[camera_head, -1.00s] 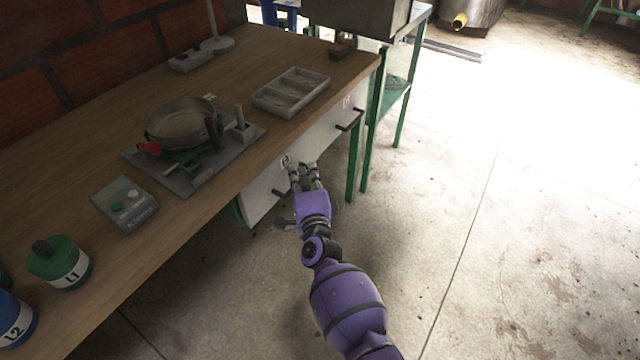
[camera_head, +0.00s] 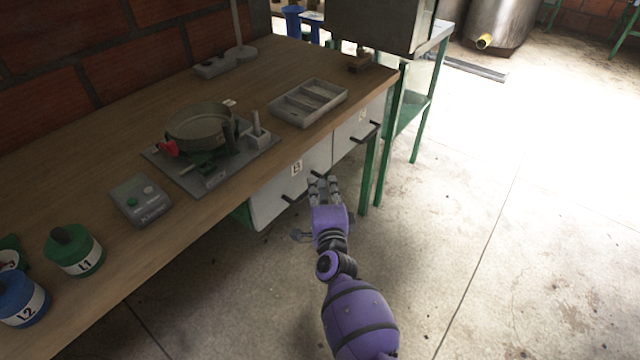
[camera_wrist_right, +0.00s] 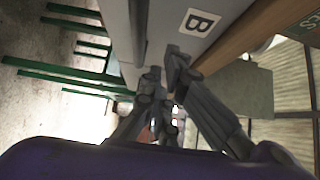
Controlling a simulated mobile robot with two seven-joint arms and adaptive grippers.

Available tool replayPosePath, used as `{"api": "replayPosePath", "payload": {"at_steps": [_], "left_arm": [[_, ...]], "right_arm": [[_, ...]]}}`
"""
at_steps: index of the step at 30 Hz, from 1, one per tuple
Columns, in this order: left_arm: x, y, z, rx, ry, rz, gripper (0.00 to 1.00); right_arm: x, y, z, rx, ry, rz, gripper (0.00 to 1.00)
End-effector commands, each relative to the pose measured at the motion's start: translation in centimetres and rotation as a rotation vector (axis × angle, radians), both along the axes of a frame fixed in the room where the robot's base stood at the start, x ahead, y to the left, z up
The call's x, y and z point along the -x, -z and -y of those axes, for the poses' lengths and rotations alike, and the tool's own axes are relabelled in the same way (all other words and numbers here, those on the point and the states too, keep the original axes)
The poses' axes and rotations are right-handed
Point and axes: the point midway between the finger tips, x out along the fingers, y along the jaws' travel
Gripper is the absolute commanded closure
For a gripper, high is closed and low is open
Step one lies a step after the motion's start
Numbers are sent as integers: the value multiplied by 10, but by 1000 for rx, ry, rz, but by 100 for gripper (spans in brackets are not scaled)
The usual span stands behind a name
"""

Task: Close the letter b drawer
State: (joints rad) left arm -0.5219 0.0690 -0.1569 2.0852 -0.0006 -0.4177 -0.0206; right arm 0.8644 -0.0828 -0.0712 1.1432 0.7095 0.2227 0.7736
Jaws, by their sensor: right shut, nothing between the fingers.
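The letter b drawer (camera_head: 272,200) is the left white drawer under the workbench. Its label (camera_head: 297,167) is small in the head view, and the wrist view shows a clear "B" on the label (camera_wrist_right: 199,22). Its dark bar handle (camera_head: 290,198) shows partly. My right gripper (camera_head: 322,181) is just in front of this drawer, near the right part of the handle. Its fingers are shut and empty in the wrist view (camera_wrist_right: 165,85). I cannot tell whether they touch the front, or how far the drawer is out. My left gripper is not in view.
A second white drawer (camera_head: 350,133) with a dark handle is to the right. The wooden bench top (camera_head: 235,190) holds a grey tray (camera_head: 338,94), a pan on a scale (camera_head: 200,124) and labelled jars. Green legs (camera_head: 369,175) stand right of the drawers. The floor is clear to the right.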

Motion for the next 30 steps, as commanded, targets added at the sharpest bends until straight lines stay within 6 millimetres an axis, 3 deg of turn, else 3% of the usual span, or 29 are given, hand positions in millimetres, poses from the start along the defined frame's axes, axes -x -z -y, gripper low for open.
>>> {"api": "replayPosePath", "payload": {"at_steps": [2, 9, 15, 26, 30], "left_arm": [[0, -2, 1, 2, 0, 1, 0], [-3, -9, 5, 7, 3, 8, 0], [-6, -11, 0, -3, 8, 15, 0], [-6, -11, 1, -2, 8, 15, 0], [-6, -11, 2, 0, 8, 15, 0]], "right_arm": [[7, 0, 3, -1, 1, -1, 100], [64, 0, 15, 0, 2, 0, 100], [91, 0, 20, 0, 2, 0, 100], [99, 0, 21, 7, 2, 2, 100], [100, 2, 14, 115, -33, 6, 100]]}}
